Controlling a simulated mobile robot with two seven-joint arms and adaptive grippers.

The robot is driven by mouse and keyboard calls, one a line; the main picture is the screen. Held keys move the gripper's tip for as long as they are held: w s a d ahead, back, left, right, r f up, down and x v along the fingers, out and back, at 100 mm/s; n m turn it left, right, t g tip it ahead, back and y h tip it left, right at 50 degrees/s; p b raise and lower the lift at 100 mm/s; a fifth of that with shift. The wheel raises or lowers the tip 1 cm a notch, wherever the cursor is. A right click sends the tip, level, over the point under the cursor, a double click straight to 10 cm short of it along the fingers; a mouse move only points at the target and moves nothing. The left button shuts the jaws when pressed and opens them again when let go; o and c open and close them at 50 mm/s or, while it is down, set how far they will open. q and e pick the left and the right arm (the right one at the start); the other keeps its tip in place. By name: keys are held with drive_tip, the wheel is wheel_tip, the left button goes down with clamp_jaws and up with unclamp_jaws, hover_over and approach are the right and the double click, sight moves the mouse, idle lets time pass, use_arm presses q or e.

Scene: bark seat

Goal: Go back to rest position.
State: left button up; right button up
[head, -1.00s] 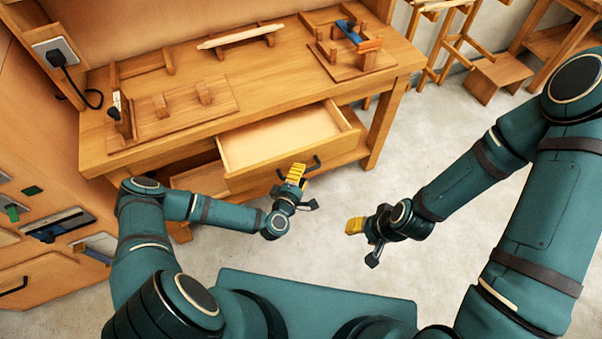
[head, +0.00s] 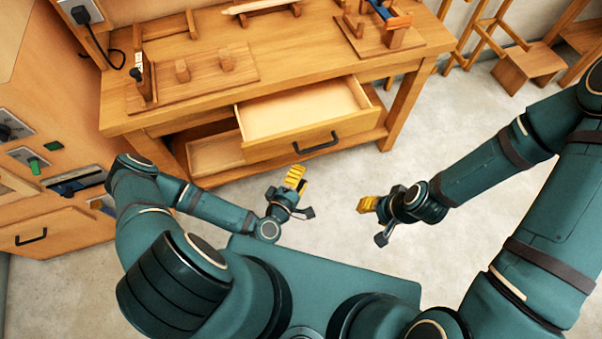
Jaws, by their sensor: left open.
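My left gripper (head: 300,196) is in the middle of the head view, above the floor in front of the bench. It is open and empty, its yellow-padded finger apart from the dark one, and it is clear of the drawer handle. My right gripper (head: 374,221) is to the right of it, pointing left, also with its fingers apart and nothing between them. Both arms are bent in front of my body.
The wooden workbench (head: 300,65) stands ahead with its drawer (head: 290,145) pulled open; the drawer looks empty. Its dark handle (head: 316,144) is beyond my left gripper. A wooden cabinet (head: 50,150) is at left. Bare floor (head: 440,130) lies to the right.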

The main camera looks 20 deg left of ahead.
idle(0.3)
use_arm(q)
drive_tip(key=s+d+f+m+g+h, duration=0.1)
drive_tip(key=s+d+m+g+h, duration=0.25)
drive_tip(key=m+g, duration=0.65)
drive_tip(key=s+a+r+m+g+y, duration=0.1)
drive_tip(key=s+r+m+g+y, duration=0.2)
drive_tip(key=r+m+g, duration=0.1)
wheel_tip(320, 180, up, 3)
drive_tip(key=shift+s+a+f+m, duration=0.1)
drive_tip(key=shift+s+a+m, duration=0.25)
drive_tip(key=shift+m, duration=0.45)
idle(0.4)
